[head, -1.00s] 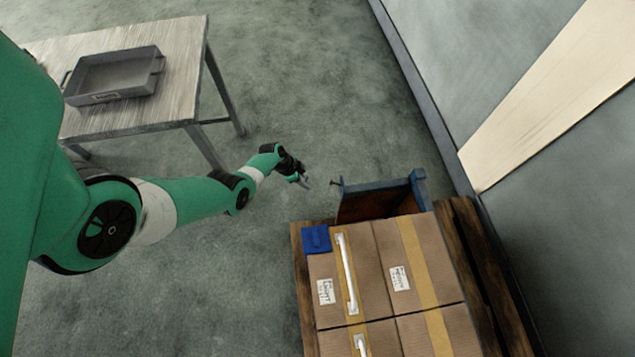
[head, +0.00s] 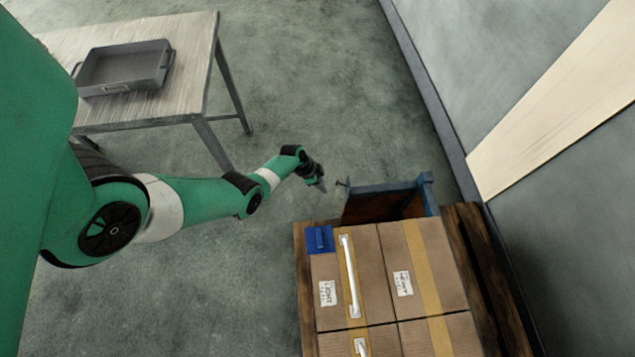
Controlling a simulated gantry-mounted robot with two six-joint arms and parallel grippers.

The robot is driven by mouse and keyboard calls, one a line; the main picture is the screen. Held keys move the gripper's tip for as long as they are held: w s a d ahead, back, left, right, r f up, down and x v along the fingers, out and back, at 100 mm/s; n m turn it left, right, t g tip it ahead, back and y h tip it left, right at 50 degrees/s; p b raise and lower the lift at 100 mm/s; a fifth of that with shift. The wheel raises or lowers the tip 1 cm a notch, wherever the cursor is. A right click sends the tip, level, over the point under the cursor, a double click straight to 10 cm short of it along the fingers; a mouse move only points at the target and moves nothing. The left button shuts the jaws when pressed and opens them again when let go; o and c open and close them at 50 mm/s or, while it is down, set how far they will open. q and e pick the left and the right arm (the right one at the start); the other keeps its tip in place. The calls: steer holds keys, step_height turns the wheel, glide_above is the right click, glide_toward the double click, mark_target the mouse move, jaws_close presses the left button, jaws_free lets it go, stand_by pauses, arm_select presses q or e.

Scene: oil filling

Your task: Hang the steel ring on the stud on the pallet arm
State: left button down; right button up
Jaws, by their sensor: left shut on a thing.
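My left gripper (head: 321,186) is at the end of the green arm, just left of the stud (head: 343,183) and close to it. The stud is a small dark peg at the left corner of the blue pallet arm frame (head: 385,187), behind the boxes. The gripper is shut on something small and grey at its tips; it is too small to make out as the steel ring. In this view I cannot tell whether it touches the stud. My right gripper is not in view.
Cardboard boxes (head: 355,290) with a blue cloth-like piece (head: 319,240) stand on a wooden pallet (head: 478,260). A table (head: 185,60) with a grey tray (head: 125,68) stands at the upper left. A wall is at the right. Open floor lies between.

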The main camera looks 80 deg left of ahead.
arm_select(q)
steer(key=w+d+f+b, duration=0.1)
steer(key=w+d+b, duration=0.2)
steer(key=w, duration=0.2)
steer(key=shift+w+d+f, duration=0.3)
steer(key=shift+w+f, duration=0.05)
steer(key=shift+w, duration=0.05)
stand_by(0.5)
stand_by(0.5)
steer(key=shift+c, duration=1.8)
jaws_free()
steer(key=p+v, duration=1.1)
steer(key=p, duration=0.1)
steer(key=shift+s+r, duration=0.15)
steer(key=shift+r, duration=0.2)
